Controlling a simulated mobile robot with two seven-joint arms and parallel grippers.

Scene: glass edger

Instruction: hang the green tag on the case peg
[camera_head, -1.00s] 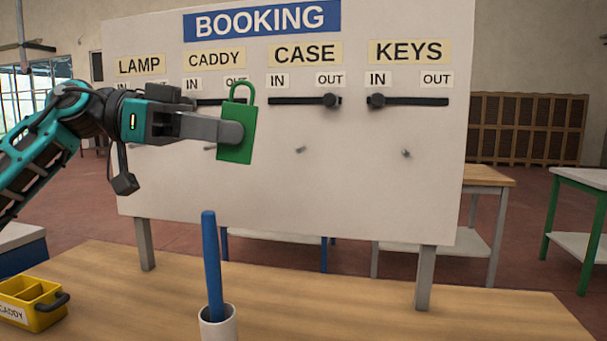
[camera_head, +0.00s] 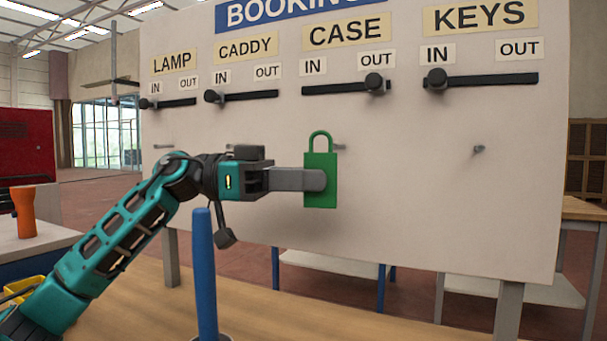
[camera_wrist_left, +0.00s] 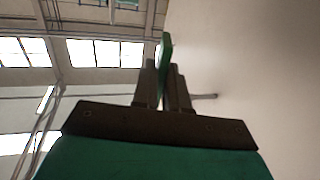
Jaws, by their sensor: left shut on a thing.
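The green tag (camera_head: 320,192) is a flat plate with a loop at its top, upright in front of the white board. My left gripper (camera_head: 317,181) is shut on the plate below the loop. The case peg (camera_head: 341,147), a short grey pin under the CASE label, shows just right of the loop's base. Part of it is hidden by the tag, and I cannot tell whether the loop is around it. In the left wrist view the tag (camera_wrist_left: 165,52) is edge-on between the fingers, and a peg (camera_wrist_left: 204,96) shows to their right. My right gripper is out of view.
The board (camera_head: 430,210) has a slider (camera_head: 347,87) under the CASE label, with its knob near OUT. The keys peg (camera_head: 479,149) is bare at right. A blue rod (camera_head: 204,270) stands upright on the wooden table (camera_head: 400,310), below my left arm.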

